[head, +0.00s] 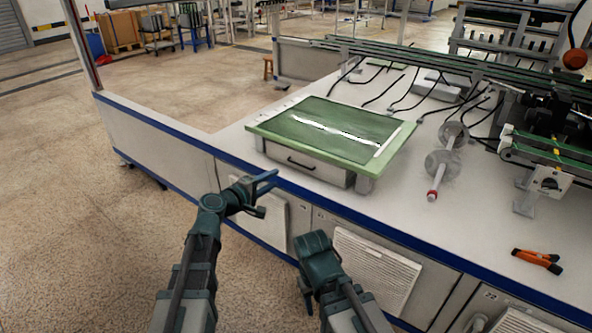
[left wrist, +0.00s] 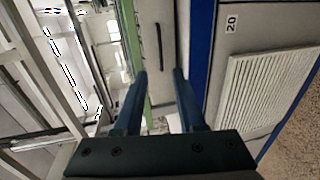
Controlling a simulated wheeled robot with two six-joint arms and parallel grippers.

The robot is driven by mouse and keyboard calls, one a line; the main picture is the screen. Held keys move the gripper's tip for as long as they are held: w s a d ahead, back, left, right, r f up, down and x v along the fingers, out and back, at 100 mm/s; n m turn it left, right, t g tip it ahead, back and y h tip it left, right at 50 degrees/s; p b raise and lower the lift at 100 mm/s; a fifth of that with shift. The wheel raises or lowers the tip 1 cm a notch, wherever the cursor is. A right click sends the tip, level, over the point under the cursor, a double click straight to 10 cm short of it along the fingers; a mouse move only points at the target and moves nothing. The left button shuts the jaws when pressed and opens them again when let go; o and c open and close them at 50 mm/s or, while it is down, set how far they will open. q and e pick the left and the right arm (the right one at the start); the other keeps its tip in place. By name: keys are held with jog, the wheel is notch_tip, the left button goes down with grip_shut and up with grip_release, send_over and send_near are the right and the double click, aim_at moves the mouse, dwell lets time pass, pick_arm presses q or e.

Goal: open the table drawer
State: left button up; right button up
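The table drawer (head: 315,173) is a grey box front under a small green-topped table (head: 262,131) on the white bench. It looks closed, with a dark bar handle (head: 300,163) across its front. In the left wrist view the drawer front (left wrist: 167,20) and its handle (left wrist: 158,47) lie ahead of the fingers. My left gripper (head: 268,193) is open and empty, in front of and below the drawer, apart from the handle. Its fingers also show in the left wrist view (left wrist: 159,75). My right gripper (head: 306,290) points down near the bench front; its fingertips are mostly hidden.
The bench's blue front edge (head: 348,211) runs below the drawer. Vented cabinet panels (head: 377,268) are under it. Grey discs on a rod (head: 441,164) and orange-handled pliers (head: 537,259) lie on the bench at right. The floor at left is clear.

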aim_at(300, 165)
pick_arm(q)
jog(key=b+x, duration=0.2)
jog(key=x, duration=1.1)
jog(key=shift+b, duration=0.3)
grip_shut()
dwell(0.8)
